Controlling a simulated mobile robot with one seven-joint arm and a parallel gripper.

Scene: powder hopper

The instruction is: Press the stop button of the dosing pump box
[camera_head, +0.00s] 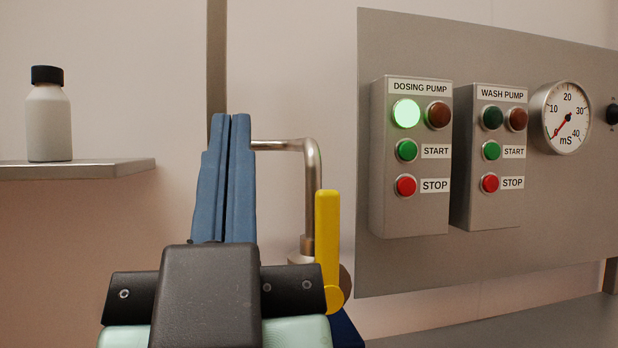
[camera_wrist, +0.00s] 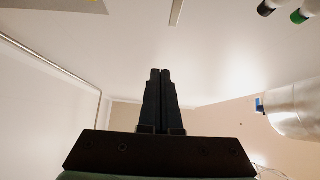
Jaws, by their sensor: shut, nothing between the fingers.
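The dosing pump box (camera_head: 411,215) is a grey box on a metal panel, right of centre in the head view. Its red stop button (camera_head: 405,186) is at the bottom, beside a STOP label (camera_head: 435,186). Above it are a green start button (camera_head: 407,150), a lit green lamp (camera_head: 406,113) and a dark red lamp (camera_head: 438,115). My gripper (camera_head: 231,118) is shut and empty, with its blue fingers pointing up, left of the box and apart from it. It also shows in the wrist view (camera_wrist: 160,72), where the box is not clearly seen.
A similar wash pump box (camera_head: 492,210) stands just right, then a gauge (camera_head: 566,118). A bent metal pipe (camera_head: 311,190) and a yellow lever (camera_head: 327,240) show between my gripper and the panel (camera_head: 400,270). A white bottle (camera_head: 48,122) stands on a shelf (camera_head: 100,169) at left.

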